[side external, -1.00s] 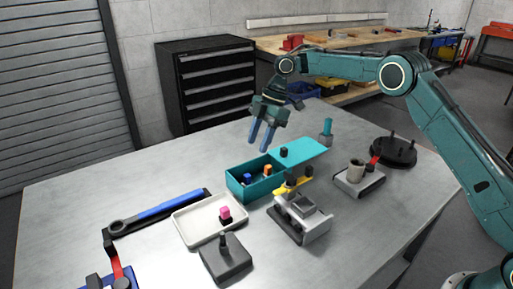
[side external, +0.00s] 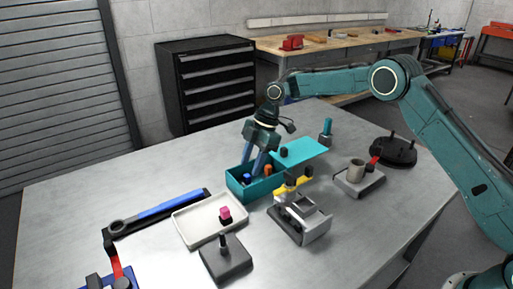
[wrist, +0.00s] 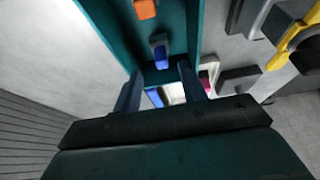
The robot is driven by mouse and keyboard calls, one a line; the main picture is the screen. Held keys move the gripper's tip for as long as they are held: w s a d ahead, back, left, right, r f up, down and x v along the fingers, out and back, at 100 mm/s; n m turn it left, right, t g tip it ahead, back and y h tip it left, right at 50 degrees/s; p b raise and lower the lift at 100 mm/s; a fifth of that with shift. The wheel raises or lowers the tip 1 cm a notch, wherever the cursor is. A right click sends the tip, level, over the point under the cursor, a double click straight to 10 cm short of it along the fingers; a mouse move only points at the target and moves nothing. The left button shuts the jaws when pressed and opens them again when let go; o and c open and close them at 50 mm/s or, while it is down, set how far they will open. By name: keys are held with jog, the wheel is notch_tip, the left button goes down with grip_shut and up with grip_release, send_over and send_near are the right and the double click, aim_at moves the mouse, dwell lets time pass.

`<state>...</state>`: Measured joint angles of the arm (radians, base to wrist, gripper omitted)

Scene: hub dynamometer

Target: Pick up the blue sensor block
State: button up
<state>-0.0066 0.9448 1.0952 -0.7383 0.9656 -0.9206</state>
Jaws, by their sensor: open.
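The blue sensor block (side external: 247,178) stands inside the teal box (side external: 237,193), near its left end. It also shows in the wrist view (wrist: 161,57), blue with a dark top part, lined up between the fingertips and a little beyond them. My gripper (side external: 251,167) points down into the box with its two fingers apart and nothing between them that I can see held. In the wrist view my gripper (wrist: 160,70) shows both fingertips apart from the block.
An orange block (side external: 268,169) stands beside the blue one in the box. The open teal lid (side external: 305,150) lies behind. A grey fixture with a yellow clamp (side external: 292,189) stands close on the right.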

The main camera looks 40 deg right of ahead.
aim_at(247, 175)
jog(key=shift+x, duration=2.35)
jog(key=shift+s+r, duration=0.1)
jog(key=shift+s, duration=0.05)
jog(key=c, duration=0.9)
jog(key=shift+r, duration=0.1)
jog(key=shift+r, duration=4.9)
